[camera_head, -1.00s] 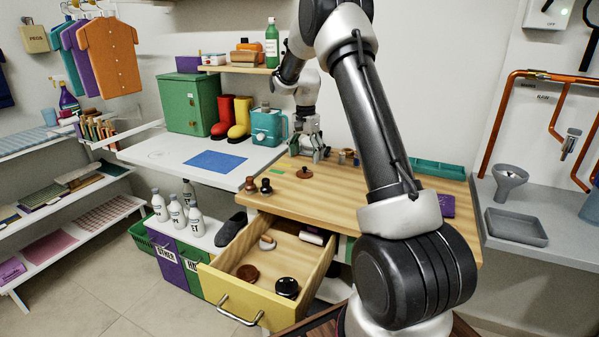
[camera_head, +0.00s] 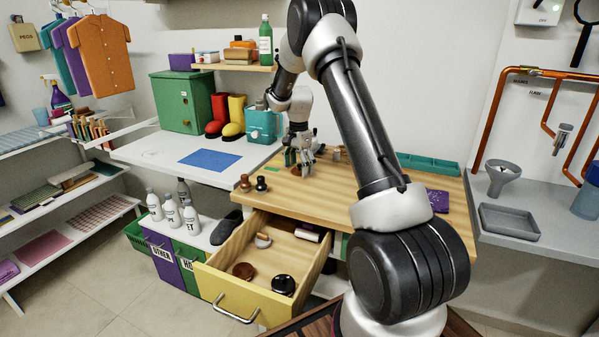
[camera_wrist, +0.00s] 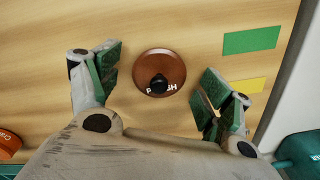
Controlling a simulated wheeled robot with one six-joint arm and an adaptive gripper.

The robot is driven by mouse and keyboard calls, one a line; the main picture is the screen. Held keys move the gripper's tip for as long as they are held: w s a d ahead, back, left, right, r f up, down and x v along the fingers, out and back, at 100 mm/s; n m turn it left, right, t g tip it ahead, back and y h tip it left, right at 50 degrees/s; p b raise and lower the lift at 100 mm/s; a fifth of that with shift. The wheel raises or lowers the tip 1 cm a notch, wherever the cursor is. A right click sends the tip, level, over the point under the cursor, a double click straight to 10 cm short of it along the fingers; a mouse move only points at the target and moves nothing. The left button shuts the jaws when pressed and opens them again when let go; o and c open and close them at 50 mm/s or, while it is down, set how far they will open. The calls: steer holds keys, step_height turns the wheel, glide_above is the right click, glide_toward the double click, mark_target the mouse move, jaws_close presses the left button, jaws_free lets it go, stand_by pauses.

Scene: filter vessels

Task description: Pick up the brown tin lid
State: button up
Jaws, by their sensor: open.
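The brown tin lid (camera_wrist: 156,66) is a round brown disc with a black knob and white lettering partly hidden by the knob. It lies on the wooden tabletop. In the head view the lid (camera_head: 297,171) shows only in part beneath my gripper (camera_head: 300,158). In the wrist view my gripper (camera_wrist: 158,88) is open, with one green-padded finger on each side of the lid. The fingers look apart from the lid, with bare wood showing between. How high the fingertips are above the table I cannot tell.
Green (camera_wrist: 251,40) and yellow (camera_wrist: 242,85) patches lie on the tabletop beside the lid. Two small knobbed items (camera_head: 261,184) stand at the table's left edge. An open yellow drawer (camera_head: 243,295) juts out below, holding several items. A teal tray (camera_head: 430,164) sits at the back right.

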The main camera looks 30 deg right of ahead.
steer(key=c, duration=1)
steer(key=shift+r, duration=0.1)
